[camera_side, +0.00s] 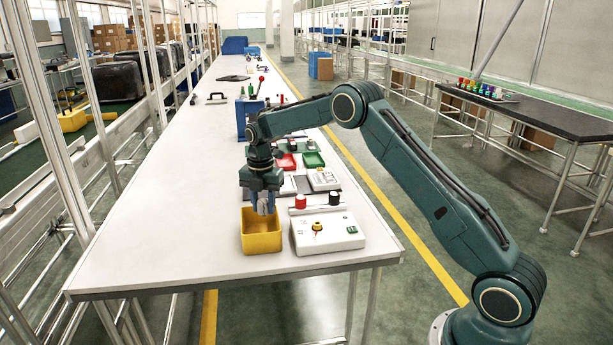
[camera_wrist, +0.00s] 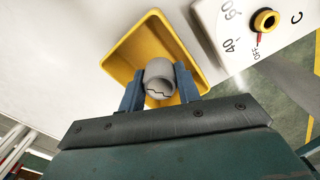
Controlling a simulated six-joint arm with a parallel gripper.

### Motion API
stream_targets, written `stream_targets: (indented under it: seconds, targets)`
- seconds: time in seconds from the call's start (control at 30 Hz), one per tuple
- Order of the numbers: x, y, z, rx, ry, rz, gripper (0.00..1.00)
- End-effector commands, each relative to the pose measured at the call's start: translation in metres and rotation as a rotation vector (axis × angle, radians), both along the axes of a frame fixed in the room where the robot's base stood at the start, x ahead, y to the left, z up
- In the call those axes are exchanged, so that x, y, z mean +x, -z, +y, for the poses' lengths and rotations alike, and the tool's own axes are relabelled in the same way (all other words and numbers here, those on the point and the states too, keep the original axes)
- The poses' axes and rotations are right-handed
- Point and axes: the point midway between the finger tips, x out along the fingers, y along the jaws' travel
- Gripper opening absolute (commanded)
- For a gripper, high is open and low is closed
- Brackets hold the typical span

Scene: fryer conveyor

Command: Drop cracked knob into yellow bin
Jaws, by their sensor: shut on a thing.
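The yellow bin (camera_side: 262,240) stands near the front end of the white table, and it also shows in the wrist view (camera_wrist: 118,66). In the wrist view, a grey round knob (camera_wrist: 159,80) with a dark jagged crack line is between the blue fingers of my gripper (camera_wrist: 160,90). The fingers are shut on it, and the knob shows in front of the bin's opening. In the side view, my gripper (camera_side: 264,205) points down over the back part of the bin. The knob cannot be made out clearly there.
A white control box (camera_side: 330,232) with a yellow knob (camera_side: 317,227) and a green switch stands right of the bin. Red and black cylinders (camera_side: 301,202) sit just behind it. Red and green trays (camera_side: 312,160) lie farther back. The table's left side is clear.

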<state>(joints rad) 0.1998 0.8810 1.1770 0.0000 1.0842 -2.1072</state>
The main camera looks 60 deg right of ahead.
Motion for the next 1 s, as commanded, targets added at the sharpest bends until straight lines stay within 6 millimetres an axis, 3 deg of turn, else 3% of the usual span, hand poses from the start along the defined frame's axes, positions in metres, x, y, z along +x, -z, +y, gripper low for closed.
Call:
stream_targets:
  seconds: [0.23, 0.6, 0.63, 0.73, 1.0]
  targets:
    - [0.0, 0.015, 0.0, 0.0, 0.0, 0.0, 0.01]
    - [0.0, 0.018, 0.0, 0.0, 0.0, 0.0, 0.01]
    - [0.0, 0.018, 0.0, 0.0, 0.0, 0.0, 0.37]
    - [0.0, 0.018, 0.0, 0.0, 0.0, 0.0, 0.56]
    - [-0.002, 0.018, -0.001, 0.0, 0.004, 0.005, 0.58]
